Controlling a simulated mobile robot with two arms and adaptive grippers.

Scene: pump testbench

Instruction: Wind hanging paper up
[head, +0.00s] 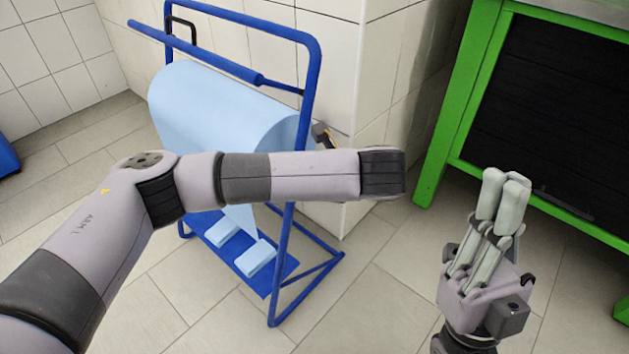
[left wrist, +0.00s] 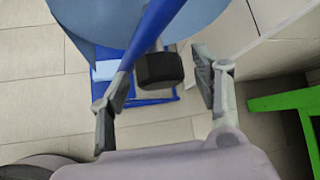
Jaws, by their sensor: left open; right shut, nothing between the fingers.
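A light-blue paper roll (head: 220,105) sits in a blue tube stand (head: 312,80). A strip of its paper (head: 240,218) hangs below, partly hidden behind my left arm. In the left wrist view, the roll's edge (left wrist: 205,14) is at the top. A black knob-like part (left wrist: 160,70) lies between and beyond my left gripper's fingers (left wrist: 165,84), which are open; I cannot tell whether they touch it. A blue stand tube (left wrist: 150,35) passes close to the left finger. The left fingers are not clear in the head view. My right gripper (head: 505,200) is shut, empty and pointing up, well right of the stand.
Light-blue packs (head: 222,233) lie on the stand's blue base shelf (head: 272,283). A tiled wall corner (head: 330,195) stands close behind the stand. A green-framed bench (head: 452,125) with a dark panel is at the right. The tiled floor (head: 365,310) in front is clear.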

